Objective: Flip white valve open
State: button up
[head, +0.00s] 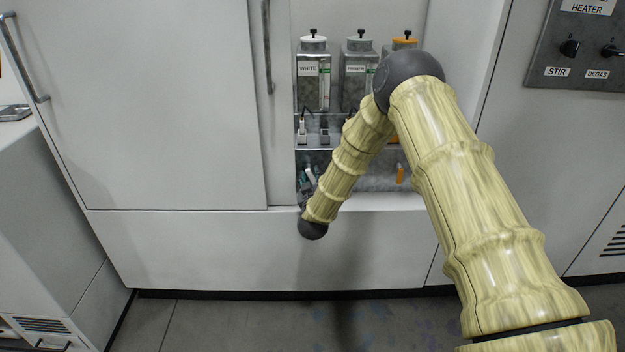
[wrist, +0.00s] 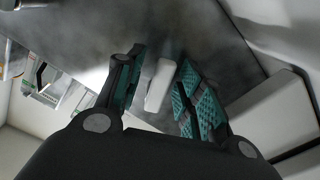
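The white valve shows as a small white lever (wrist: 158,86) in the wrist view, standing out from a grey panel. In the head view it is a small white piece (head: 311,174) in the low part of the recess, below the tank labelled WHITE (head: 313,82). My gripper (wrist: 162,88) is open, with teal-padded fingers on either side of the lever. A gap shows on the right of the lever; contact on the left I cannot tell. In the head view my gripper (head: 306,184) is small and partly hidden by my wrist. The valve's base is hard to see.
A tank labelled PRIMER (head: 356,78) and an orange-capped tank (head: 402,43) stand to the right, the latter mostly behind my arm. An orange lever (head: 400,173) sits farther right in the recess. A shelf edge (head: 316,149) runs above my gripper. Cabinet doors (head: 150,110) flank the left.

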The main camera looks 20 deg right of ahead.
grip_shut()
jog(key=shift+w+a+f+m+b, duration=0.1)
jog(key=shift+a+m+b, duration=0.15)
jog(key=shift+m, duration=1.1)
jog(key=shift+w+a+f+m+b, duration=0.15)
jog(key=shift+a+m, duration=0.15)
jog(key=shift+m, duration=1.05)
jog(key=shift+r, duration=0.1)
grip_release()
